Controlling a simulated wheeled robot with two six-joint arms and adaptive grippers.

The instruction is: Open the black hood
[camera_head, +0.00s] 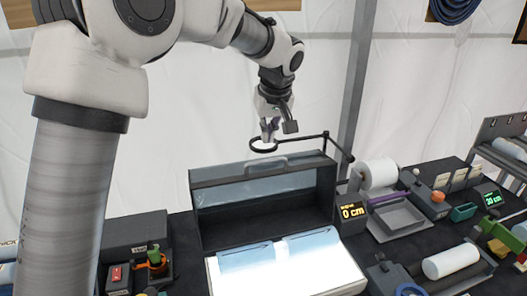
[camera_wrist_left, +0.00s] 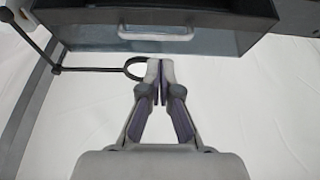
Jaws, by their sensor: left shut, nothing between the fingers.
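The black hood (camera_head: 329,204) is a dark box with a clear window strip and a pale handle (camera_head: 266,162) along its top edge. Its dark inside shows above a lit white panel (camera_head: 290,268); I cannot tell how far the hood is raised. In the left wrist view the hood (camera_wrist_left: 235,15) fills the top, with its handle (camera_wrist_left: 155,33). My left gripper (camera_head: 268,138) is shut and empty, above and behind the hood. In the left wrist view its fingertips (camera_wrist_left: 160,66) point at the hood's edge, apart from the handle. My right gripper is out of view.
A black ring on a jointed arm (camera_head: 300,139) is right beside my left fingertips. A red-switch box (camera_head: 118,275) stands at left.

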